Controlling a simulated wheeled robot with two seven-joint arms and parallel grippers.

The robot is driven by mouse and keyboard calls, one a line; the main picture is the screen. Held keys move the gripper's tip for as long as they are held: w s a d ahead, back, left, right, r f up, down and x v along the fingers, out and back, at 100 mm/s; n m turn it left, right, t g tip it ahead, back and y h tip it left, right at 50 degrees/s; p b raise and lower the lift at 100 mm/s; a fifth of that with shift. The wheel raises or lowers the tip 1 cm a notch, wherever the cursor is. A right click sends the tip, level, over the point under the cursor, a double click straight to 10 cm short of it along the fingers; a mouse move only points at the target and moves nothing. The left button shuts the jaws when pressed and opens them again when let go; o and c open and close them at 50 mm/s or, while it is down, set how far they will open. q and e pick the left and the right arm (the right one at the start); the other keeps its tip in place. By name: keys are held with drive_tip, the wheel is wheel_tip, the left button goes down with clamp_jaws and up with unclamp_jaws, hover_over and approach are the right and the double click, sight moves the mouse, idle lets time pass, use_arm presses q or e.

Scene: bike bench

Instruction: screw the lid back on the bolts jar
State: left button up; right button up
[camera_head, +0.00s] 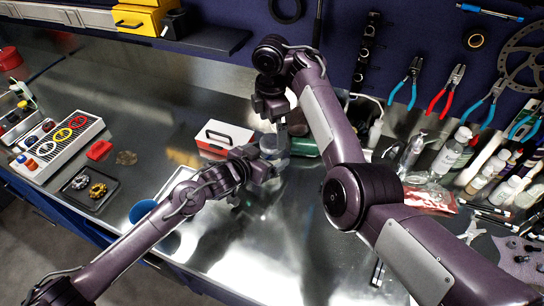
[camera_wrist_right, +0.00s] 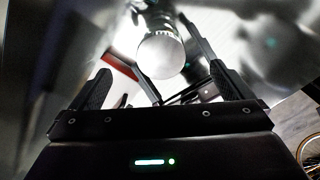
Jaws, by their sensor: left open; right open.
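A clear glass jar (camera_head: 274,146) stands on the metal bench near the middle in the head view, partly hidden by my grippers. In the right wrist view a pale round disc with a ribbed edge, apparently its lid (camera_wrist_right: 161,55), shows between and beyond the fingers. I cannot tell whether it is seated on the jar. My right gripper (camera_head: 281,124) is open and points down just above the jar. It also shows open in the right wrist view (camera_wrist_right: 162,88). My left gripper (camera_head: 274,168) is open, low at the near side of the jar; its fingertips are hard to make out.
A red and white box (camera_head: 224,136) lies left of the jar. A blue cup (camera_head: 143,211) is near the front edge beside my left arm. A dark tray (camera_head: 90,188) with parts is at left. Several bottles (camera_head: 452,150) stand at right under hanging pliers (camera_head: 447,90).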

sight(265, 157)
use_arm(q)
drive_tip(key=b+v, duration=0.1)
drive_tip(key=v, duration=0.4)
drive_tip(key=shift+s+a+r, duration=0.1)
drive_tip(key=shift+s+a, duration=0.1)
drive_tip(key=shift+s, duration=0.05)
idle(0.3)
